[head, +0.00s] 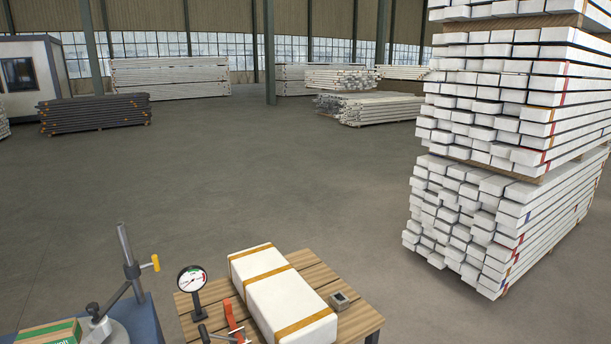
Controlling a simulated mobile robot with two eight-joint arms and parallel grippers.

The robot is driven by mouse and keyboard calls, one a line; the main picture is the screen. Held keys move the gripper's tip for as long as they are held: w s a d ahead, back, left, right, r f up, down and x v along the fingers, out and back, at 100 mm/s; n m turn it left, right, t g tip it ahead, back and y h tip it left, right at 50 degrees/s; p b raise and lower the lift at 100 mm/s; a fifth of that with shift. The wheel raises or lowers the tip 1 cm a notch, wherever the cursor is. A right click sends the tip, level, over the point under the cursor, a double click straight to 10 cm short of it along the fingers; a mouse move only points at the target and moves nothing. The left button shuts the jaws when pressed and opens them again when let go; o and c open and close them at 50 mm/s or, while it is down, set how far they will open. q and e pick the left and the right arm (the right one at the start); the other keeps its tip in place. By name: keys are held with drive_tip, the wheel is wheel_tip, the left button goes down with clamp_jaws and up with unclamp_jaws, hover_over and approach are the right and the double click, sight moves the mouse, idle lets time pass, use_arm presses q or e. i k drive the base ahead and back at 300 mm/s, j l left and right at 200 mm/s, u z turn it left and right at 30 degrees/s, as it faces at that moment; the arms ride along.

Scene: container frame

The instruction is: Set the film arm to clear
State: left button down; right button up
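An upright grey post (126,246) stands at the bottom left with a dark clamp (131,271) around it. A yellow handle (155,263) sticks out to the right of the clamp. A dark slanting rod (118,295) runs from near the clamp down left to a joint above a round grey base (112,333). This may be the film arm; no label or clear mark is readable. A red lever (233,318) and a black handle (215,335) show at the wooden table. Neither of my grippers is in view.
A white strapped bundle (284,301) lies on a slatted wooden table (362,316), beside a round dial gauge (192,280) and a small metal block (340,300). A green-marked box (52,332) is at the lower left. Tall white stacks (490,215) stand right.

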sight(101, 327)
drive_tip(key=u, duration=1.4)
